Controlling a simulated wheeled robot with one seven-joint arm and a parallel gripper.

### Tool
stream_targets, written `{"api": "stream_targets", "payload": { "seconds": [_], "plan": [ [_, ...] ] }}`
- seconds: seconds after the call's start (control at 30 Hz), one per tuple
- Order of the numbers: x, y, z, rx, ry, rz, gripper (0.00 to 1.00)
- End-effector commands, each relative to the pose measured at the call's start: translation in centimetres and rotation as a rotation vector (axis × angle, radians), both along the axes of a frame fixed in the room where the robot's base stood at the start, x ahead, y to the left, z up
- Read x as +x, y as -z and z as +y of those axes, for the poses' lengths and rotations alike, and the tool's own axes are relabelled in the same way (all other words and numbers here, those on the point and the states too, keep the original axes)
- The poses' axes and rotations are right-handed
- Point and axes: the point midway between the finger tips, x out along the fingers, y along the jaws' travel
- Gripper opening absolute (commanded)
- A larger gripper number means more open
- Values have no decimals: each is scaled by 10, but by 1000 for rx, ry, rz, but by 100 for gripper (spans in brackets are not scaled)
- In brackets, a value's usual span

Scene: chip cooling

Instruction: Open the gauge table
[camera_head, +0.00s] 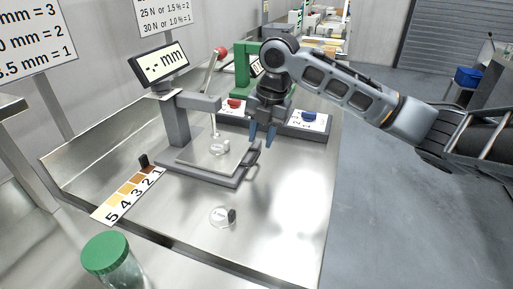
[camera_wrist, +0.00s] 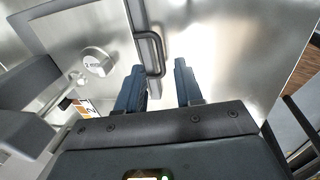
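The gauge table (camera_head: 215,178) is a flat metal plate with a dark grey front edge, under the grey gauge stand (camera_head: 178,125). Its dark bar handle (camera_head: 252,156) is on the right edge; in the wrist view the handle (camera_wrist: 160,52) lies just ahead of my fingertips. A round gauge foot (camera_head: 218,146) is over the plate; the wrist view shows it marked "2 mm" (camera_wrist: 96,62). My gripper (camera_head: 262,137) points down above the handle, fingers apart and empty. In the wrist view the fingers (camera_wrist: 160,75) straddle the handle's line, the left one nearer. Contact cannot be told.
The display (camera_head: 160,64) reads "-.- mm". A color scale card (camera_head: 128,196), a clear dish (camera_head: 222,216) and a green-lidded jar (camera_head: 106,255) are at the front. A red button (camera_head: 235,104) and a blue button (camera_head: 309,115) are behind. The bench right of the handle is clear.

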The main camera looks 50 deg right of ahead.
Motion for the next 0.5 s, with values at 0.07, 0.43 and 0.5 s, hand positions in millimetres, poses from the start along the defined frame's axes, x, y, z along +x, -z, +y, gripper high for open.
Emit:
{"api": "stream_targets", "payload": {
  "seconds": [0.07, 0.43, 0.5],
  "plan": [
    [2, 13, 1, 3, 2, 3, 36],
    [8, 45, 4, 1, 1, -2, 36],
    [8, 46, 4, 1, 1, -2, 36]
  ]
}}
